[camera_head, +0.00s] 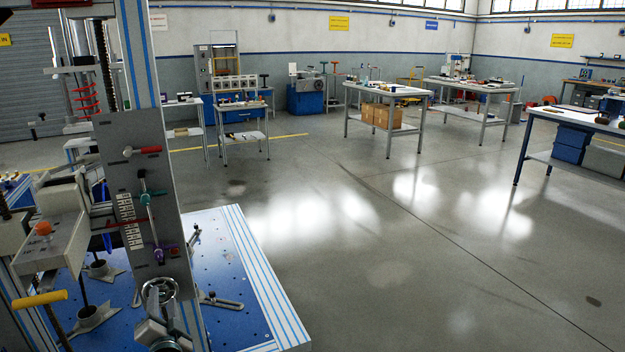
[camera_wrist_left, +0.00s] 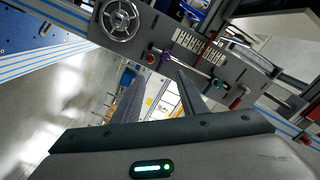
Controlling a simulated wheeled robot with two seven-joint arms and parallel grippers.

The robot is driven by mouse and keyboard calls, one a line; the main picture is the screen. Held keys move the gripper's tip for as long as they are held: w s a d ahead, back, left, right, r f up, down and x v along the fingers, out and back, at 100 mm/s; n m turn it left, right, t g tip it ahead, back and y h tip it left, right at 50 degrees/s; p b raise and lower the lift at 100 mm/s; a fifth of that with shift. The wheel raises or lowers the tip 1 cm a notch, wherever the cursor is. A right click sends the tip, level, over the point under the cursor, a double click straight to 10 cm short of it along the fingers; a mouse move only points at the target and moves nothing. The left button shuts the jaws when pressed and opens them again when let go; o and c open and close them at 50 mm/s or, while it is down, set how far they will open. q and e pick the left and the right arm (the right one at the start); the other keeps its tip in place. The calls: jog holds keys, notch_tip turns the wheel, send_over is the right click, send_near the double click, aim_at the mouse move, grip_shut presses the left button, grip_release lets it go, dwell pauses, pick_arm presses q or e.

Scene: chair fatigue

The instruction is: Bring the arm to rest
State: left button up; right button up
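My left gripper (camera_head: 166,330) is low in the head view, just below the handwheel (camera_head: 158,291) of a test machine. In the left wrist view the two fingers of my left gripper (camera_wrist_left: 160,78) stand apart with nothing between them. The handwheel (camera_wrist_left: 120,18) is at the upper left there, and the grey control panel (camera_wrist_left: 215,50) lies beyond the fingertips. I cannot tell the exact gap to the panel. My right gripper is in neither view.
Worktables (camera_head: 390,90) stand farther back. The grey floor (camera_head: 400,250) to the right is clear.

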pick_arm(q)
jog(key=s+d+f+g+h+p, duration=0.15)
jog(key=s+d+f, duration=0.3)
jog(key=f, duration=0.55)
jog(key=s+d+f+g+h, duration=0.25)
jog(key=s+d+f, duration=0.2)
jog(key=f, duration=0.55)
jog(key=s+d+f+g+h, duration=0.15)
jog(key=s+d+f, duration=0.3)
jog(key=f, duration=0.55)
jog(key=s+d+f+n+g+h, duration=0.1)
jog(key=s+d+f, duration=0.2)
jog(key=s+f, duration=0.3)
jog(key=s+d+f+n+g+h+p, duration=0.1)
jog(key=s+d+f, duration=0.3)
jog(key=s, duration=0.8)
jog(key=s+d+f+n+g+h+p, duration=0.1)
jog(key=s+d+f+g+h, duration=0.1)
jog(key=s+f, duration=0.6)
jog(key=shift+s+d+f+g, duration=0.35)
jog(key=shift+s+d, duration=0.55)
jog(key=shift+s, duration=0.05)
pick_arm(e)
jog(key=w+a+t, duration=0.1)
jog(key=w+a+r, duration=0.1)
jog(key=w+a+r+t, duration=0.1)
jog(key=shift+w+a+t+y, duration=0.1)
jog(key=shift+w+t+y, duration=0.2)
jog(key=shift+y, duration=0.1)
